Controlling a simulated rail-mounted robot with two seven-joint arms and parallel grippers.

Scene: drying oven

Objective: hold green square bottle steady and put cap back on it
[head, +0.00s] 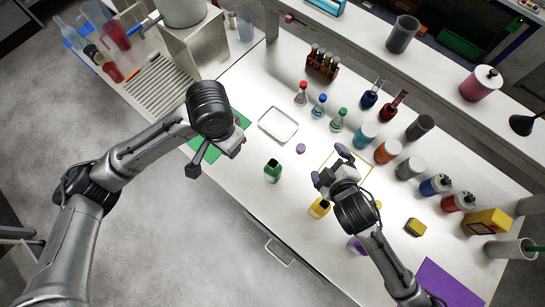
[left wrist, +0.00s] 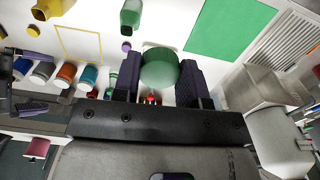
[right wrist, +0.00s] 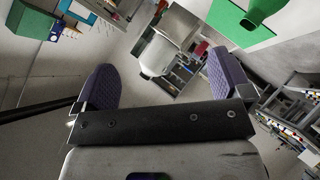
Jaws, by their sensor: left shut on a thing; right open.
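The green square bottle (head: 272,171) stands upright and uncapped near the front middle of the white bench; it also shows in the left wrist view (left wrist: 130,18). My left gripper (head: 205,160) is to its left, above the green mat. My right gripper (head: 331,166) is open and empty, to the right of the bottle. In the right wrist view the green bottle (right wrist: 264,10) shows at the top right.
A green mat (head: 238,123) lies at left. A white tray (head: 278,125) and a purple cap (head: 300,148) lie behind the bottle. A yellow bottle (head: 319,208) stands by my right gripper. Several flasks and jars line the back right.

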